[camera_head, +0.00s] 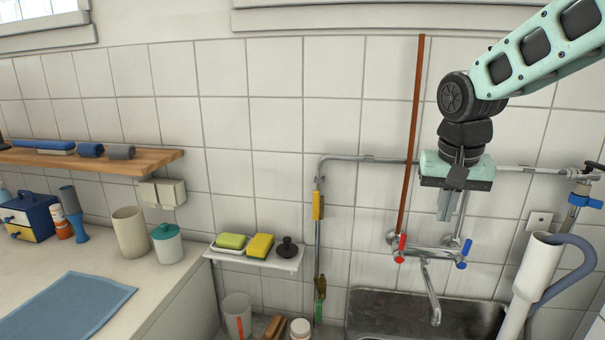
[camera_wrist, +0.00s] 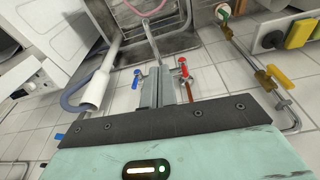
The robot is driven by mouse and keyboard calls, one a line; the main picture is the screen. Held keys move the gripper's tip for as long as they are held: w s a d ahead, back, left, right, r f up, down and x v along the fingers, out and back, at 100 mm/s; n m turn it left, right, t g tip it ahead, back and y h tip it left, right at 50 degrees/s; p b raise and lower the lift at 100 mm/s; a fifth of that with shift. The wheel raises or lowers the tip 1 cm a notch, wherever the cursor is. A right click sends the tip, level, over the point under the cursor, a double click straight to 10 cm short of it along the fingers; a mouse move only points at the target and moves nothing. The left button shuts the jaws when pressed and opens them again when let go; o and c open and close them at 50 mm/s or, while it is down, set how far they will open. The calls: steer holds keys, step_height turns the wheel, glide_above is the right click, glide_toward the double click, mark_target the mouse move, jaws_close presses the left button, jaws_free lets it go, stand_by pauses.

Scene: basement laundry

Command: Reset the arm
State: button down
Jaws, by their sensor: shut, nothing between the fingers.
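My gripper (camera_head: 444,208) hangs at the end of my mint-green arm in the head view, pointing down in front of the tiled wall. Its fingers are together and hold nothing. It is above and in front of the wall tap (camera_head: 427,256) with red and blue handles. In the wrist view my gripper's fingers (camera_wrist: 157,80) are closed side by side, with the tap handles showing on either side of them.
A metal sink (camera_head: 390,312) lies below the tap, and a white pipe with a grey hose (camera_head: 535,270) stands to its right. A counter (camera_head: 150,285) with a blue cloth is at left, under a wooden shelf (camera_head: 150,163).

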steer(key=s+a+f+n, duration=0.2)
steer(key=s+a+n, duration=0.1)
steer(key=s+a, duration=0.3)
steer(key=s+a+f+n+g+y, duration=0.1)
steer(key=s+a+f+n, duration=0.2)
steer(key=s+a, duration=0.3)
steer(key=s, duration=0.2)
steer(key=shift+s+n, duration=0.3)
steer(key=c, duration=1.8)
jaws_free()
steer(key=s+f+n, duration=0.1)
steer(key=s, duration=0.3)
steer(key=s+a+f+n, duration=0.1)
steer(key=s+n, duration=0.1)
steer(key=s, duration=0.2)
steer(key=s+a+f+n+g, duration=0.1)
steer(key=s+f, duration=0.1)
steer(key=s, duration=0.1)
steer(key=shift+s+n, duration=0.3)
steer(key=shift+s, duration=0.1)
steer(key=o, duration=0.4)
steer(key=shift+s, duration=0.3)
steer(key=shift+o, duration=0.2)
steer(key=shift+w+d, duration=0.1)
steer(key=shift+d, duration=0.05)
